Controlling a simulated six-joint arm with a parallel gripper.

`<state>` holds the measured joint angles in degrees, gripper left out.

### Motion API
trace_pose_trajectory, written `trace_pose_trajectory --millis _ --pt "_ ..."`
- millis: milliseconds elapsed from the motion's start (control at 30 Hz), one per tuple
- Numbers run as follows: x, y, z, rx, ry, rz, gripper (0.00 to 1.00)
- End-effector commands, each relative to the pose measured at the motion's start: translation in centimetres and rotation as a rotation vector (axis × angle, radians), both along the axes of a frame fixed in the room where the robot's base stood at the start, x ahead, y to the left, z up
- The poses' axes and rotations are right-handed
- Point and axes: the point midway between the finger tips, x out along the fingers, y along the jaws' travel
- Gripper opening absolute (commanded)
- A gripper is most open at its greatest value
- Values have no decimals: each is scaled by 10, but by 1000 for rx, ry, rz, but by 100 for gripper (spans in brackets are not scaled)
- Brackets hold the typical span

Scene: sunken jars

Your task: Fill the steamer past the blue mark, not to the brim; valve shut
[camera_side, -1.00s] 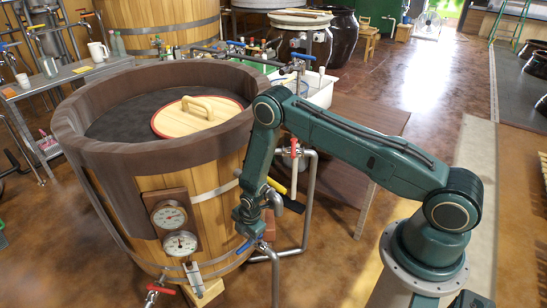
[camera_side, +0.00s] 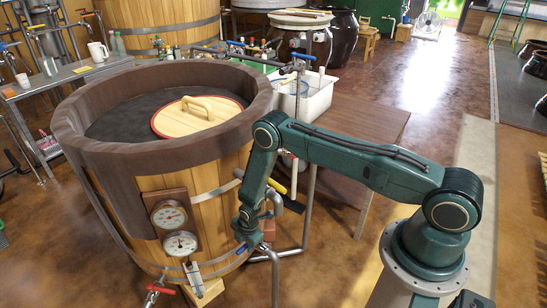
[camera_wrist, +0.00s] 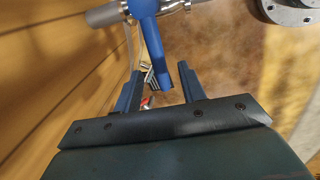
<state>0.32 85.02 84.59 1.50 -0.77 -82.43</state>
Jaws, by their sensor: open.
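The steamer is a large wooden tub (camera_side: 218,175) with a dark rim and a dark surface inside. A round pale lid (camera_side: 185,122) with a red edge lies there. Two dials (camera_side: 168,217) are on its front, above a small gauge-like fitting (camera_side: 194,277); I cannot make out a blue mark or a water level. My gripper (camera_side: 246,240) is low at the tub's right side, by a blue valve handle (camera_side: 242,249). In the wrist view, my gripper (camera_wrist: 158,88) is open, and the blue handle (camera_wrist: 152,42) reaches between its fingers. I cannot tell whether they touch.
A metal pipe (camera_side: 309,190) and a dark lever with a yellow part (camera_side: 276,187) are close to my arm. A red-handled valve (camera_side: 157,288) is at the tub's lower front. A brown table (camera_side: 365,120) stands behind my arm. The floor at front left is clear.

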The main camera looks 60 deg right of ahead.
Motion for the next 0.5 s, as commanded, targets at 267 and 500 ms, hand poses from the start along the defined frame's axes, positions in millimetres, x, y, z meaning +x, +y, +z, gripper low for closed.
trace_pose_trajectory --millis 267,500 --pt "3 0 -14 0 0 0 41" --pt "3 0 -15 0 0 0 41"
